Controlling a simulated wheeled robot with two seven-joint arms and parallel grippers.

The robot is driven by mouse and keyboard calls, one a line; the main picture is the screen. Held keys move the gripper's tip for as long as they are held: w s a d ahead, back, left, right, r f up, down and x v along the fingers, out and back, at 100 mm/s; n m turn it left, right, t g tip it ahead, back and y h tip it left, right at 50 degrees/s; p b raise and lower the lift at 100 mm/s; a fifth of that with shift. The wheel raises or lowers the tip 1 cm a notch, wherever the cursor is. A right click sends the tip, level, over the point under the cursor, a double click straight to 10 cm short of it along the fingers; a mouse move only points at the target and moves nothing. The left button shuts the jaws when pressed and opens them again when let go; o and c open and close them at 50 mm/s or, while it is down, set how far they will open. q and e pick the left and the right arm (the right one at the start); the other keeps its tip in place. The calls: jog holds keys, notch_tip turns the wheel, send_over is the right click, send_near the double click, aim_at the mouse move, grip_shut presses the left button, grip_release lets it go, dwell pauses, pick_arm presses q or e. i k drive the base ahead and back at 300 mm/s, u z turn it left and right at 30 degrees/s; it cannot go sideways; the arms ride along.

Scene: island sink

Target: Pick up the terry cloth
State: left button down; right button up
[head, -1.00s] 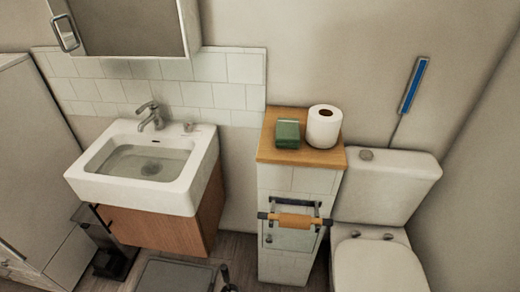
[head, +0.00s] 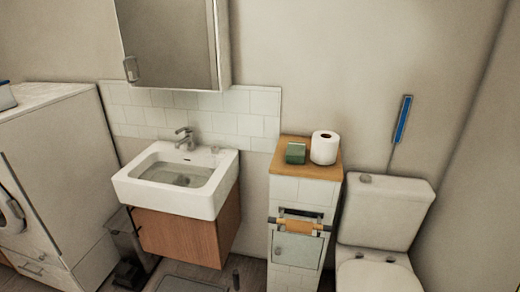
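Nothing in the head view is clearly a terry cloth. A small green block-shaped item (head: 296,153) lies on the wooden top (head: 311,172) of a narrow tiled cabinet; I cannot tell whether it is folded cloth. Neither of my grippers shows in the view.
A white toilet roll (head: 324,147) stands right of the green item. A brown bar or roll (head: 298,226) is on the cabinet's front. The sink (head: 175,203) is left, the toilet (head: 388,212) right. A white washing machine (head: 40,170) stands far left. Little floor shows.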

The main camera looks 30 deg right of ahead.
aim_at(295, 154)
jog(key=u, duration=0.3)
jog(key=i, duration=0.8)
jog(key=z, duration=0.65)
jog(key=i, duration=0.6)
jog(key=z, duration=0.65)
